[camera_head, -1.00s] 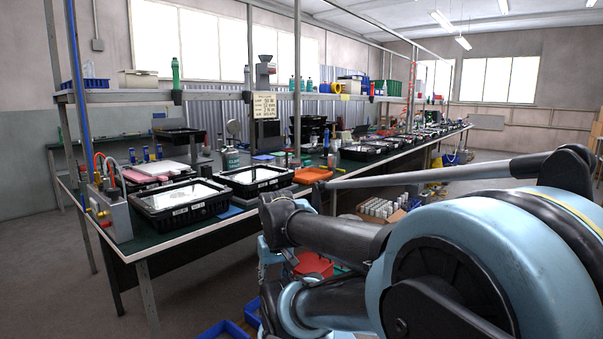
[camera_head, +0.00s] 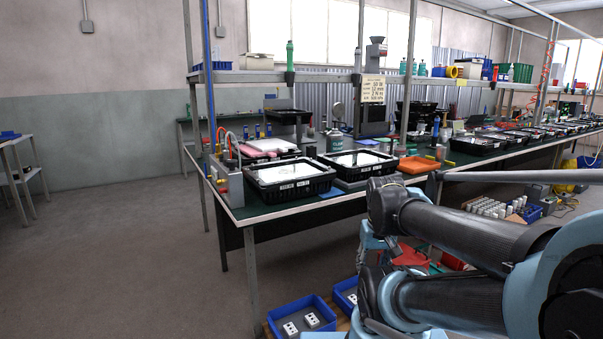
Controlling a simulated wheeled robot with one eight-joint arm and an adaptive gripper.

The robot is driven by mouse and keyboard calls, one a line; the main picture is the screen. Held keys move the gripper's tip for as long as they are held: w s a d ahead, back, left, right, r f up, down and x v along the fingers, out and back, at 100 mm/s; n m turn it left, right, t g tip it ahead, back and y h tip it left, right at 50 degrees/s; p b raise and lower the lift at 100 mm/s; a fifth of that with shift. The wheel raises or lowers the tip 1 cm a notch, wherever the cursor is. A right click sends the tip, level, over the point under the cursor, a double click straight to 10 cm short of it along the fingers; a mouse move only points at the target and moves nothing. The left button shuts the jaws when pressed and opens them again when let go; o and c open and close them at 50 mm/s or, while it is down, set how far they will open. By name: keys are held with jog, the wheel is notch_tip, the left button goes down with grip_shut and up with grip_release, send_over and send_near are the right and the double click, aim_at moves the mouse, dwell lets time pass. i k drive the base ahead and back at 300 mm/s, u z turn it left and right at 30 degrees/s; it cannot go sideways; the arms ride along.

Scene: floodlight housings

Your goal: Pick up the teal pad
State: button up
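I cannot pick out a clearly teal pad in this view. A small flat blue piece (camera_head: 330,193) lies at the front edge of the workbench (camera_head: 262,212), partly hidden by the black trays. Another flat blue piece (camera_head: 367,142) lies farther back on the bench. Both are too small to tell what they are. My arm fills the lower right, in front of the bench; my gripper is not in view.
Two black trays (camera_head: 290,188) (camera_head: 352,178) stand on the bench beside a grey box with hoses (camera_head: 228,183). An orange pad (camera_head: 418,165) lies right of them. Blue bins (camera_head: 301,318) sit low in front. Open floor (camera_head: 130,260) is at left.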

aim_at(412, 152)
jog(key=k, duration=1.3)
jog(key=z, duration=0.35)
jog(key=i, duration=0.6)
jog(key=z, duration=0.95)
jog(key=i, duration=1.05)
jog(key=z, duration=0.6)
jog(key=i, duration=2.15)
jog(key=u, duration=0.5)
jog(key=i, duration=1)
jog(key=u, duration=0.5)
